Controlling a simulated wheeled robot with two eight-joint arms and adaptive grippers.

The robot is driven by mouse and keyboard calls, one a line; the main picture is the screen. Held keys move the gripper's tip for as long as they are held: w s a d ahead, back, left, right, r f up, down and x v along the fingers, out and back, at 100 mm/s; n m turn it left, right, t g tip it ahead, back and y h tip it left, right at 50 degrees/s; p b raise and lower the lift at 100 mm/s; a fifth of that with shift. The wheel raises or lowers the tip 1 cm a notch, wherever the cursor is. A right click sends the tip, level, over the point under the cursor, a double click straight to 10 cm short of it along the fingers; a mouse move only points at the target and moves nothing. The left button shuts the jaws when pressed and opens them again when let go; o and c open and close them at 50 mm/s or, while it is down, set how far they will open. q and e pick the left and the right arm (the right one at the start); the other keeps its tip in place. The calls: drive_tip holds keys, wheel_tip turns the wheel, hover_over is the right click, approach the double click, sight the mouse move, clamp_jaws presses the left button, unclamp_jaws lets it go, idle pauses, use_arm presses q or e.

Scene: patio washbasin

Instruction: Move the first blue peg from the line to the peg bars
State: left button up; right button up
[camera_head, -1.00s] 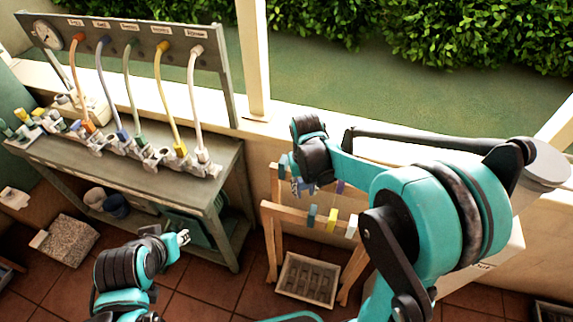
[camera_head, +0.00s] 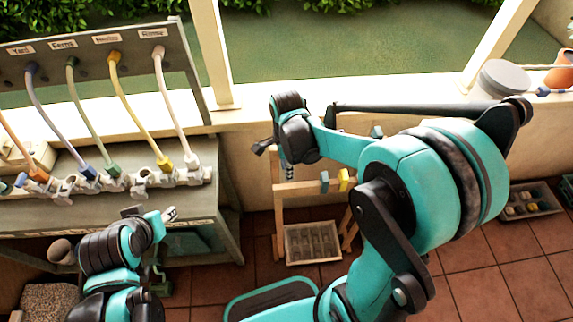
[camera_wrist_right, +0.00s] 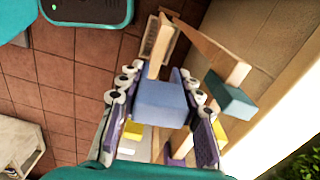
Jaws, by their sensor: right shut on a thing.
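In the right wrist view my right gripper (camera_wrist_right: 160,112) is shut on a light-blue block-shaped peg (camera_wrist_right: 161,96). In the head view this gripper (camera_head: 288,168) hangs by the left end of the wooden peg bars (camera_head: 298,188); its held peg is not clear there. The wrist view shows wooden bars (camera_wrist_right: 225,66) just beyond the held peg; I cannot tell if they touch. A blue peg (camera_head: 324,180) and a yellow peg (camera_head: 343,179) sit on the front bar. A teal peg (camera_wrist_right: 230,97) shows at right. My left gripper (camera_head: 170,214) is by the bench; its jaws are unclear.
A grey bench (camera_head: 215,195) with valves and coloured hoses stands at left. A slotted tray (camera_head: 313,243) lies on the tiles under the bars. A low wall and sill (camera_head: 255,115) run behind. Another tray (camera_head: 528,200) lies at right. The tiles in front are partly clear.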

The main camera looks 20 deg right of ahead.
sight(286, 186)
drive_tip(key=shift+s+a+m, duration=0.1)
drive_tip(key=shift+a+m, duration=0.05)
drive_tip(key=shift+m, duration=0.45)
drive_tip(key=shift+f, duration=0.1)
wheel_tip(286, 186, down, 12)
drive_tip(key=b, duration=0.9)
drive_tip(key=shift+r, duration=0.25)
drive_tip(key=o, duration=0.9)
wheel_tip(286, 186, up, 8)
drive_tip(key=p, duration=0.6)
drive_tip(key=shift+r, duration=0.15)
